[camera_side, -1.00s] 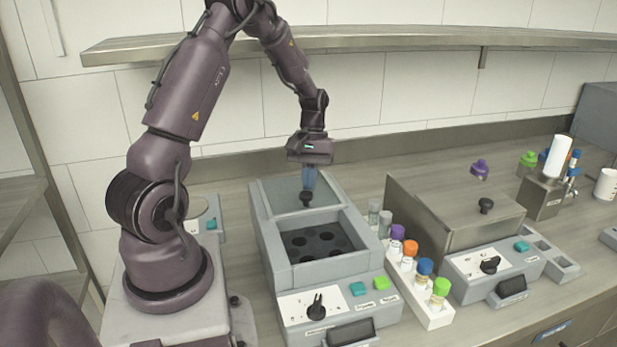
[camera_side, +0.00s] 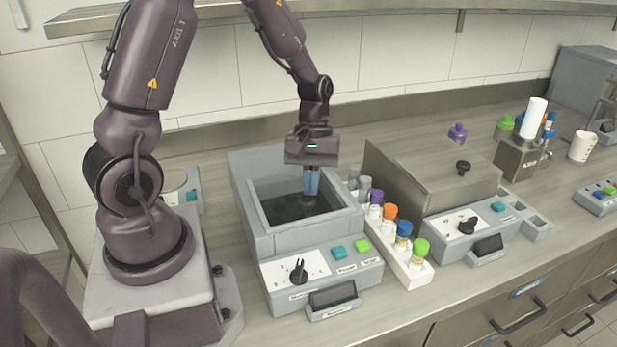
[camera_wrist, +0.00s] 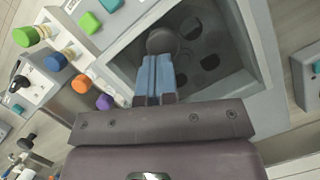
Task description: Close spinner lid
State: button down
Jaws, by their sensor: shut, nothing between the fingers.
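The spinner (camera_side: 245,215) is the grey box in the middle of the side view.
A white rack (camera_side: 413,265) with several colour-capped tubes stands close to the spinner's right. A metal-lidded box (camera_side: 430,180) stands beyond it. The spinner's front panel (camera_side: 315,275) has a black dial and coloured buttons. A shelf (camera_side: 400,20) runs along the wall above.

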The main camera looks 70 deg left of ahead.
jog(key=shift+f, duration=0.1)
jog(key=v, duration=1)
jog(key=s+d+r+m+t+y, duration=0.3)
jog(key=s+d+r+m+t, duration=0.4)
jog(key=s+d+r+m, duration=0.3)
jog(key=d+m, duration=0.1)
jog(key=m, duration=0.1)
jog(key=shift+r+m, duration=0.3)
jog(key=shift+r, duration=0.1)
jog(key=shift+s, duration=0.15)
